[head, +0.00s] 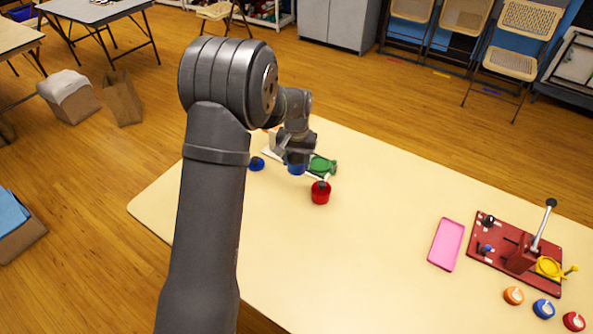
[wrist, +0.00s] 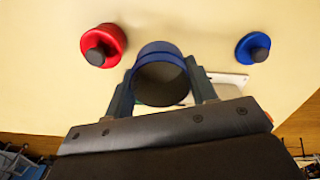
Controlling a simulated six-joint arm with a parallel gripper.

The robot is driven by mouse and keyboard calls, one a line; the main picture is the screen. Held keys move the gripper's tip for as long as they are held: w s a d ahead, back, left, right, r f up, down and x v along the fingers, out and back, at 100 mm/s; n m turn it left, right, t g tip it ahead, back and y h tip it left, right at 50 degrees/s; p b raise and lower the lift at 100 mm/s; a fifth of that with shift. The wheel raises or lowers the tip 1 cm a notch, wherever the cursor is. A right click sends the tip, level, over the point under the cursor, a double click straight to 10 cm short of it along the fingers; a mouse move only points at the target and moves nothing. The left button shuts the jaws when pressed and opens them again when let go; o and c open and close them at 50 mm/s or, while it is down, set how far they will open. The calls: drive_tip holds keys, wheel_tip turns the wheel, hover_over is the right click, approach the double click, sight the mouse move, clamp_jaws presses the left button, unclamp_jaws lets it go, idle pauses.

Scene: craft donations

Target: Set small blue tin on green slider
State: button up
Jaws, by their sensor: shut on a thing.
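My gripper (head: 297,160) is shut on a blue round tin (head: 297,169), above the far left part of the table. In the wrist view the tin (wrist: 160,52) sits between the two fingers (wrist: 162,85), its dark round face toward the camera. The green slider (head: 322,165) lies just right of the held tin in the head view. It is partly hidden by my gripper and does not show clearly in the wrist view. I cannot tell how high the tin is above the table.
A red knobbed piece (head: 320,193) stands close in front of the slider, and a blue knobbed piece (head: 256,164) stands left of the gripper. A pink tray (head: 446,244) and a red press board (head: 487,255) are far right. The table's middle is clear.

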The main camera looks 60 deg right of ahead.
drive_tip(key=s+d, duration=0.2)
drive_tip(key=d, duration=0.9)
drive_tip(key=shift+d+f, duration=0.2)
drive_tip(key=shift+f, duration=2.7)
drive_tip(key=shift+f, duration=0.65)
drive_tip(key=o, duration=0.7)
wheel_tip(320, 180, up, 11)
drive_tip(key=shift+f, duration=0.1)
